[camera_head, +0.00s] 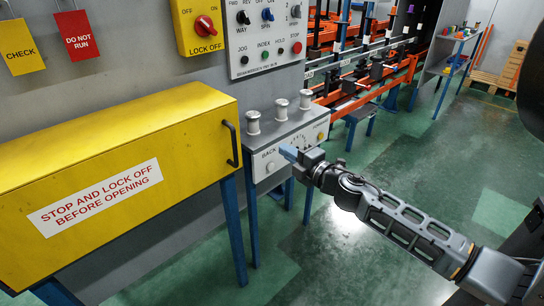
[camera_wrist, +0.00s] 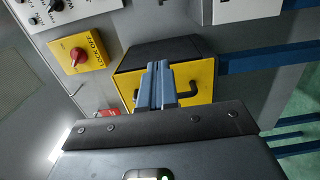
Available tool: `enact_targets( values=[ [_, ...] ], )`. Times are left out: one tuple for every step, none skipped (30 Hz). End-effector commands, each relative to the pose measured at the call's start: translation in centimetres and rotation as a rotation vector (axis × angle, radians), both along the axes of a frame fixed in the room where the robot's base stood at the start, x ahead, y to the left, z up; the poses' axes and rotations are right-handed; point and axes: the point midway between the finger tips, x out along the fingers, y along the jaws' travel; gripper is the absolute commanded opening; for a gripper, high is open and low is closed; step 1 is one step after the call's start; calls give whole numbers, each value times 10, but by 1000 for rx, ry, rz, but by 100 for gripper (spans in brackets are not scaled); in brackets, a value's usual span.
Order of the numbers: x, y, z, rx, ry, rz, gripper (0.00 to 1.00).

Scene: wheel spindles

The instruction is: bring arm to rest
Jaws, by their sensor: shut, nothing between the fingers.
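My gripper (camera_head: 289,152) is at the end of my arm, which reaches in from the right in the head view. Its blue fingers are shut with nothing between them. It is in front of the grey control box with the "BACK" label (camera_head: 284,160); whether it touches the box cannot be told. In the wrist view, the gripper's blue fingers (camera_wrist: 157,85) lie side by side in front of the end of the yellow guard box (camera_wrist: 124,82) with its black handle.
The yellow guard box (camera_head: 110,150) with a warning label stands on blue legs at left. Several metal spindles (camera_head: 280,109) stand on the grey box. A red lock-off switch (camera_head: 205,26) is on the wall panel. Orange racks stand behind. The green floor at right is mostly clear.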

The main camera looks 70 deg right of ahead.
Motion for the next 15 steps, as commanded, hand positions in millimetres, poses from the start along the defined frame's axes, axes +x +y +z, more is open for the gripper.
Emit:
enact_targets(
  values=[
    [-6,-4,-1,-1,1,-2,0],
    [-8,-5,-1,-1,1,-2,0],
    [-11,-7,0,-1,0,-2,0],
    [-12,-7,0,-1,0,-1,0],
    [-13,-8,0,-1,0,0,0],
    [-14,-8,0,-1,0,0,0],
    [-15,-9,0,0,-1,0,0],
    [-15,-9,0,0,-1,0,0],
    [-16,-9,1,0,-1,1,0],
    [-16,-9,1,0,-1,1,0],
    [-16,-9,1,0,-1,1,0],
    [-16,-9,1,0,-1,0,0],
    [-16,-9,1,0,-1,1,0],
    [-16,-8,1,2,-1,2,0],
    [-17,-6,0,8,-1,8,0]
  ],
)
